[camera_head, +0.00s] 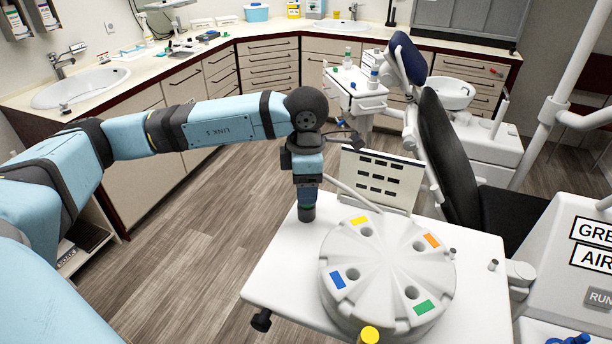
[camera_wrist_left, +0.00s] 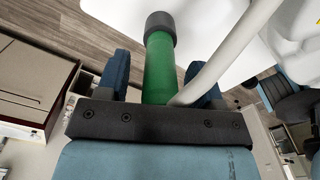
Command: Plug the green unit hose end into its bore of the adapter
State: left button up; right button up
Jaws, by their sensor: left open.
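The white round adapter (camera_head: 385,262) sits on a white tray table (camera_head: 275,292). Its top has dark bores and yellow, orange, blue and green labels. The green label (camera_head: 424,307) is at the near right, beside a bore (camera_head: 411,292). My left gripper (camera_head: 307,190) points down beyond and left of the adapter. In the left wrist view, a green hose end (camera_wrist_left: 159,70) with a dark grey tip stands between my blue fingers, with a gap visible at the left finger. In the head view its dark lower end (camera_head: 306,213) shows near the tray surface. My right gripper is out of view.
A yellow-topped piece (camera_head: 369,335) is at the near edge of the adapter. A panel with dark slots (camera_head: 380,178) stands behind it. A pale hose (camera_head: 350,192) runs beside my left gripper. A black dental chair (camera_head: 452,150) is behind, right. The tray's left part is clear.

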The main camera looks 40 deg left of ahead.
pick_arm(q)
jog(key=c, duration=1.1)
jog(key=shift+r+p, duration=0.9)
jog(key=shift+r, duration=1.4)
jog(key=shift+s+f, duration=0.1)
